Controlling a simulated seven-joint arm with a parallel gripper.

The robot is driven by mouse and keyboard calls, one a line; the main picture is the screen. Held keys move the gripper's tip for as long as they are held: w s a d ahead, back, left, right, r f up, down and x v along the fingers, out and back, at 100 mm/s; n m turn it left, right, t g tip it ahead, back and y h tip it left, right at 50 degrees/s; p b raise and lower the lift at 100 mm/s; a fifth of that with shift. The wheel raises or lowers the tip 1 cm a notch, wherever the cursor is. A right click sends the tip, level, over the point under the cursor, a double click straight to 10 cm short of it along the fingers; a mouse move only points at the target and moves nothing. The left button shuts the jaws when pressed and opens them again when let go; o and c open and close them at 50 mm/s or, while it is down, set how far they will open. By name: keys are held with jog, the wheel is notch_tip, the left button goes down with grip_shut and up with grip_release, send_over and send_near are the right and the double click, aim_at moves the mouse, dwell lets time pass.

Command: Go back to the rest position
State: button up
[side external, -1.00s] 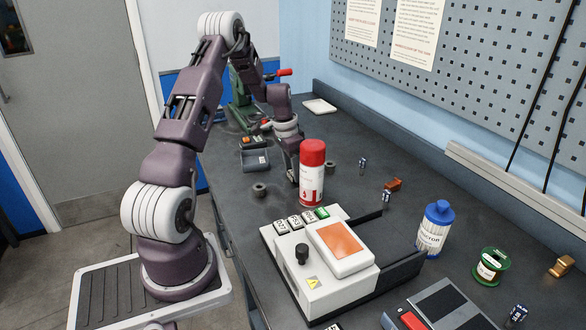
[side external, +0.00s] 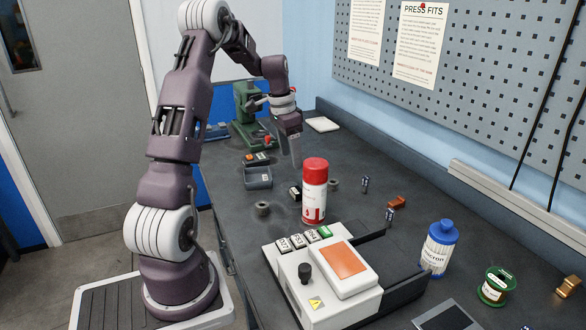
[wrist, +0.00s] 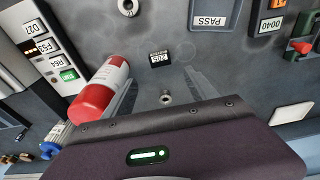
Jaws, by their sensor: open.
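My gripper (side external: 295,158) is raised above the bench behind the red-capped spray can. In the wrist view its two fingers (wrist: 160,95) are spread wide with nothing between them. A small black block with a white label (wrist: 160,58) lies on the bench beyond the fingertips. It also shows in the side view (side external: 295,193), below my gripper and left of the can. The arm is bent, with its elbow high.
The red-capped can (side external: 314,190) stands close to my gripper. A white instrument with an orange screen (side external: 340,267) carries several labelled blocks. A grey PASS tray (side external: 258,178), a metal ring (side external: 262,208), a green press (side external: 247,117) and a blue-capped bottle (side external: 438,248) stand around.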

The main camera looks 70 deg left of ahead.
jog(key=w+d+r+n+t+y, duration=0.1)
jog(key=w+d+r+n+t, duration=0.2)
jog(key=r, duration=0.4)
jog(key=s+d+r+m, duration=0.1)
jog(key=s+d+r, duration=0.15)
jog(key=d, duration=0.55)
jog(key=s+d+r, duration=0.1)
jog(key=d+r, duration=0.3)
jog(key=d, duration=0.4)
jog(key=s+d+f+m+h, duration=0.1)
jog(key=s+d+m, duration=0.1)
jog(key=s+d, duration=1.3)
jog(key=s, duration=0.3)
jog(key=shift+s+d+f+t, duration=0.15)
jog(key=shift+s+d+t, duration=0.25)
